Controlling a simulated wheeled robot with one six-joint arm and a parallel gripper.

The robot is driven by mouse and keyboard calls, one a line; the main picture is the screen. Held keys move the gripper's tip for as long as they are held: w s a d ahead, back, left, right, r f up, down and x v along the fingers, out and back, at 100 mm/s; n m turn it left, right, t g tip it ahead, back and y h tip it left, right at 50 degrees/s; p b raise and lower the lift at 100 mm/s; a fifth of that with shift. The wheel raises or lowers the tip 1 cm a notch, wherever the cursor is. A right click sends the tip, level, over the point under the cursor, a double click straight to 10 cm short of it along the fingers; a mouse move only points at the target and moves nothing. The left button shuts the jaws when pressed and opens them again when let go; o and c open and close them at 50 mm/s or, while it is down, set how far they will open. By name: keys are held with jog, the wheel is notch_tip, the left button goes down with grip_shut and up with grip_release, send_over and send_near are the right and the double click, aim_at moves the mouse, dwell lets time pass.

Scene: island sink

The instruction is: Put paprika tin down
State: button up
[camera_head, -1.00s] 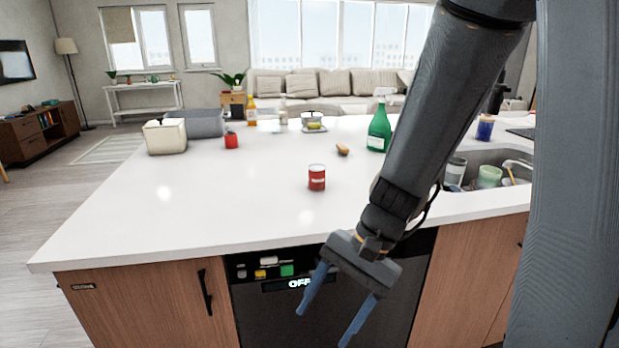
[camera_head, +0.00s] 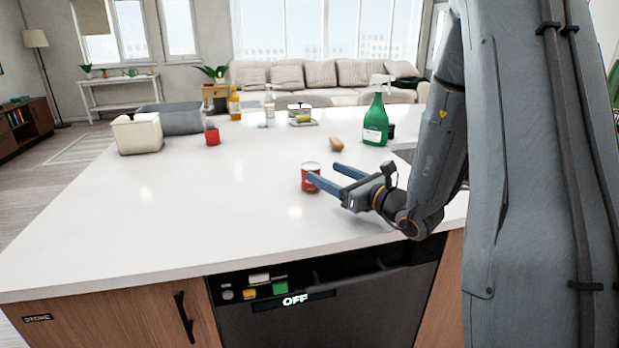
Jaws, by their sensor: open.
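The paprika tin, a small red tin with a pale top and a pale label (camera_head: 309,169), stands upright on the white island counter (camera_head: 190,215). My gripper (camera_head: 322,176) is open, with its blue fingers pointing left over the counter at the tin's right side. The near finger overlaps the tin's lower right in the picture. The far finger reaches behind its right edge. I cannot tell whether either finger touches the tin.
A green spray bottle (camera_head: 376,120) and a brown brush-like object (camera_head: 336,144) are behind the gripper. A red item (camera_head: 212,135), a cream bin (camera_head: 137,134) and a grey bin (camera_head: 172,118) stand at the back left. The counter's left and front are clear.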

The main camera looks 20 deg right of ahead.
aim_at(318, 169)
jog(key=p+x, duration=0.1)
jog(key=x, duration=0.6)
jog(key=shift+s+a+p, duration=0.15)
jog(key=shift+a+p, duration=0.05)
jog(key=shift+p, duration=0.15)
jog(key=c, duration=1.3)
jog(key=shift+r, duration=0.1)
